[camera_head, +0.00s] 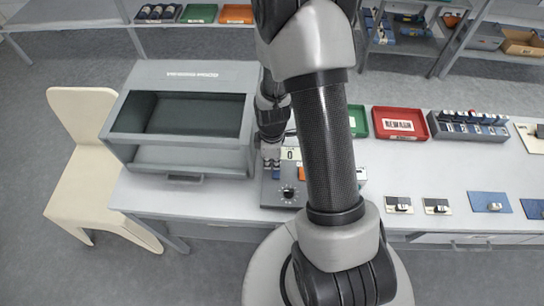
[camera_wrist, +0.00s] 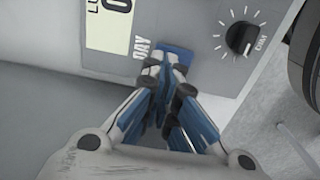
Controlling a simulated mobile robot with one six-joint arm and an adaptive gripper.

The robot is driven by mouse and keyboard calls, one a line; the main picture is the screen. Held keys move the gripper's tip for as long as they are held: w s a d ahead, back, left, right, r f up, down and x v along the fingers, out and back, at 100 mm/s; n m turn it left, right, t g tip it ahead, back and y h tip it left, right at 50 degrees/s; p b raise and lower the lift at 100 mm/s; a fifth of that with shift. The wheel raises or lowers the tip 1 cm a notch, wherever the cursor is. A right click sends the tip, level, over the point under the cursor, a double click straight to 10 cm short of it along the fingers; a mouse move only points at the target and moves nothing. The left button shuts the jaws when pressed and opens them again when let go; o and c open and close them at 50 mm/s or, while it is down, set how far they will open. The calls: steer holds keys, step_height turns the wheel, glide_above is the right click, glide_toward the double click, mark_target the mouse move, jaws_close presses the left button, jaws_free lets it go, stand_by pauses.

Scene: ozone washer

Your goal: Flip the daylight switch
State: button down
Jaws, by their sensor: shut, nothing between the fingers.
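The control panel (camera_wrist: 205,75) is grey and carries a blue switch (camera_wrist: 178,52) beside a label whose visible part reads "DAY". My gripper (camera_wrist: 167,68) is shut and empty, with its fingertips at the near edge of the blue switch. The fingers hide part of the switch. I cannot tell whether they touch it or which way it is set. In the head view the panel (camera_head: 270,196) stands on the table right of the grey box, and my arm covers much of it.
A black dial (camera_wrist: 241,38) and a pale display (camera_wrist: 108,22) flank the switch. In the head view, a grey open-fronted box (camera_head: 215,80) stands close on the left. Green and red trays (camera_head: 400,137) and small switch plates (camera_head: 436,213) lie to the right.

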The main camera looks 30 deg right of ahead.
steer(key=shift+f, duration=0.35)
steer(key=shift+s+a+r, duration=0.1)
steer(key=shift+s, duration=0.05)
stand_by(0.3)
steer(key=shift+s+a+r, duration=0.2)
steer(key=shift+s+a, duration=0.15)
steer(key=shift+s, duration=0.15)
steer(key=shift+w+a+r+p, duration=0.1)
steer(key=shift+r+p, duration=0.4)
steer(key=shift+p, duration=0.05)
step_height(320, 180, up, 13)
steer(key=s+p, duration=0.1)
steer(key=p, duration=0.4)
steer(key=shift+s+a, duration=0.35)
steer(key=shift+a, duration=0.1)
